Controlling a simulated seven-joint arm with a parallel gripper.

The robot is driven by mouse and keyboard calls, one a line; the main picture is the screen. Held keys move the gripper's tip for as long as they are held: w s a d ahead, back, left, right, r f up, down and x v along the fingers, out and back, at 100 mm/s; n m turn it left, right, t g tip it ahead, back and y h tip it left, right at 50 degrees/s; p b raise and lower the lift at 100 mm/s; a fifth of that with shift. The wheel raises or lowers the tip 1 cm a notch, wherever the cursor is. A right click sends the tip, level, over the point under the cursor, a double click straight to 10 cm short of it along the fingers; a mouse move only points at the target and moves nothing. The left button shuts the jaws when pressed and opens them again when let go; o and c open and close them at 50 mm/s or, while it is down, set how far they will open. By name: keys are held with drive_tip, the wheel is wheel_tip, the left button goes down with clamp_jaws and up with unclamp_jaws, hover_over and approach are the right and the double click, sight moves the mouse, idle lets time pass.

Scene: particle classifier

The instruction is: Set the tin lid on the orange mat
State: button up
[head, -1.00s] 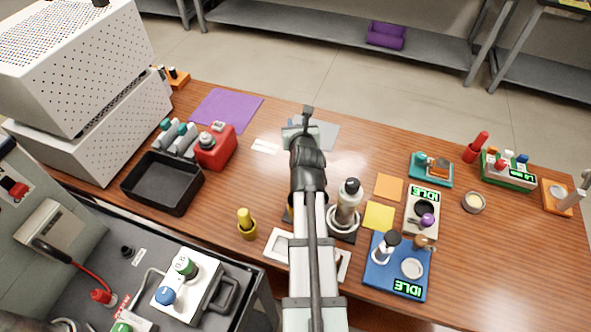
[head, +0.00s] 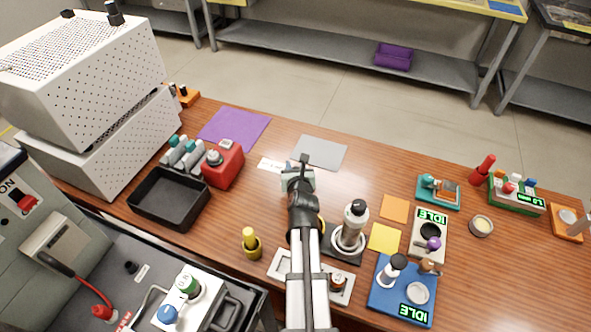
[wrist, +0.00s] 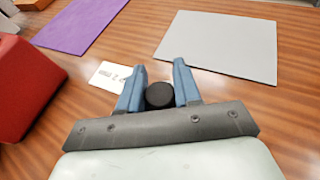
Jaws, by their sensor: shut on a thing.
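My gripper (wrist: 160,92) is shut on a small black round piece (wrist: 160,95), held between its blue fingers; I cannot tell from its visible top whether this is the tin lid. In the head view my gripper (head: 299,184) is over the table's middle, just short of the grey mat, and hides what it holds. The orange mat (head: 395,208) lies flat and bare to its right, behind a yellow mat (head: 385,239). A small round tin (head: 481,226) with a pale top stands farther right.
A grey mat (head: 320,152) and a purple mat (head: 233,129) lie at the back, both bare. A red container (head: 223,165) and a black tray (head: 168,198) are left. A tall metal cylinder (head: 352,227) stands between my arm and the coloured mats. Devices crowd the right.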

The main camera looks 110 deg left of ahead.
drive_tip(key=shift+f, duration=0.65)
drive_tip(key=shift+f, duration=0.1)
drive_tip(key=o, duration=1)
drive_tip(key=shift+o, duration=0.2)
drive_tip(key=shift+w+d, duration=0.1)
drive_tip(key=shift+d, duration=0.05)
drive_tip(key=v, duration=1.1)
drive_tip(key=shift+w+d+r, duration=0.2)
drive_tip(key=shift+d+r, duration=0.1)
